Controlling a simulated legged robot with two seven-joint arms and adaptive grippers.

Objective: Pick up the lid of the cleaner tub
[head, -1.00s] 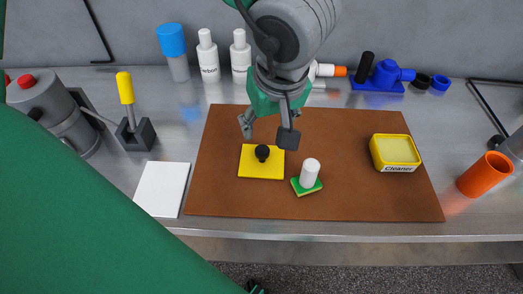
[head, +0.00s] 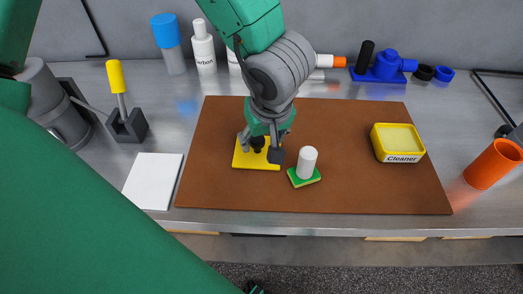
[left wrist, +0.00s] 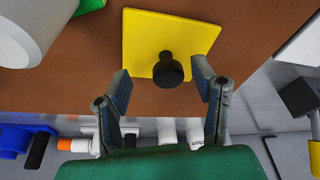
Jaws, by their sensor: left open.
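The lid is a flat yellow square (head: 241,160) with a black knob (left wrist: 168,70), lying on the brown mat. My left gripper (head: 261,153) is open above the lid, with its fingers on either side of the knob in the head view. In the left wrist view the two fingertips (left wrist: 162,82) are spread apart and the knob lies between and just beyond them. The cleaner tub (head: 402,156), yellow and labelled Cleaner, stands uncovered at the right of the mat. My right gripper is not in view.
A green sponge with a white handle (head: 307,162) stands just right of the lid. The brown mat (head: 340,120) is clear between it and the tub.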

